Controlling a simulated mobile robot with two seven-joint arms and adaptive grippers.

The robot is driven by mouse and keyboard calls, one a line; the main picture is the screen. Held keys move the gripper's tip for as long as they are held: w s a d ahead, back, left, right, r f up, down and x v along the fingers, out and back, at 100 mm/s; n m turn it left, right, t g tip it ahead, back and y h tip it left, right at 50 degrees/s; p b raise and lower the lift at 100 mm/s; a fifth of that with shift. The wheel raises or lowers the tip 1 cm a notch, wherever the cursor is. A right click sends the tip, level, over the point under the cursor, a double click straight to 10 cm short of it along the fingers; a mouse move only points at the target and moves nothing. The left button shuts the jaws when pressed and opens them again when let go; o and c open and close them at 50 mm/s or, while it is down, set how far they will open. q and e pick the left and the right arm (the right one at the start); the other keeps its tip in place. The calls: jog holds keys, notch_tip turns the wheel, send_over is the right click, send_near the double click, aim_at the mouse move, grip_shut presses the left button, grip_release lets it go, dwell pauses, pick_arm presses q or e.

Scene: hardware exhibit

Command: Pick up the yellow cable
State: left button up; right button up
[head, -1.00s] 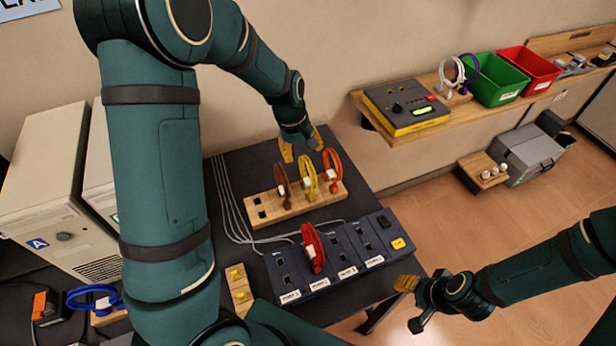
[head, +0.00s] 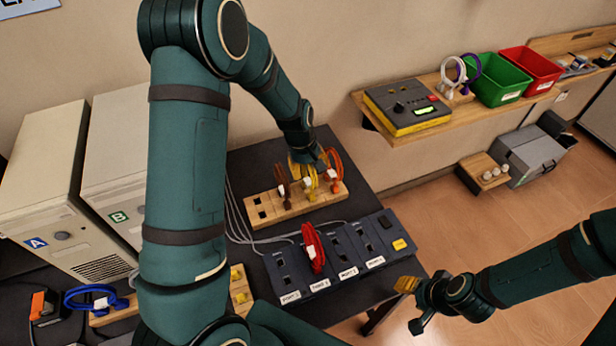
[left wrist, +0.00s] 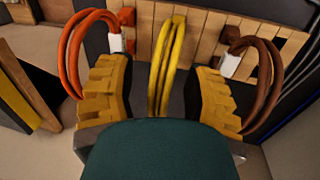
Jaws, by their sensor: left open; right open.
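The yellow cable (head: 309,183) is a coiled loop standing in a wooden rack (head: 263,208) on the dark table. It stands between a brown cable (head: 282,180) and an orange cable (head: 336,168). My left gripper (head: 307,168) is open over the yellow cable. In the left wrist view the yellow cable (left wrist: 170,65) stands between the two spread yellow fingers of my left gripper (left wrist: 160,92), apart from both. The orange cable (left wrist: 85,50) and brown cable (left wrist: 262,75) are just outside the fingers. My right gripper (head: 412,302) is open and empty, right of the table.
A dark blue port panel (head: 340,258) with a red cable (head: 313,247) stands in front of the rack. Grey cords run left of it. Computer cases (head: 45,180) and a blue cable (head: 92,298) are at left. A wall shelf (head: 440,115) is at right.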

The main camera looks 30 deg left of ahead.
pick_arm(q)
grip_shut()
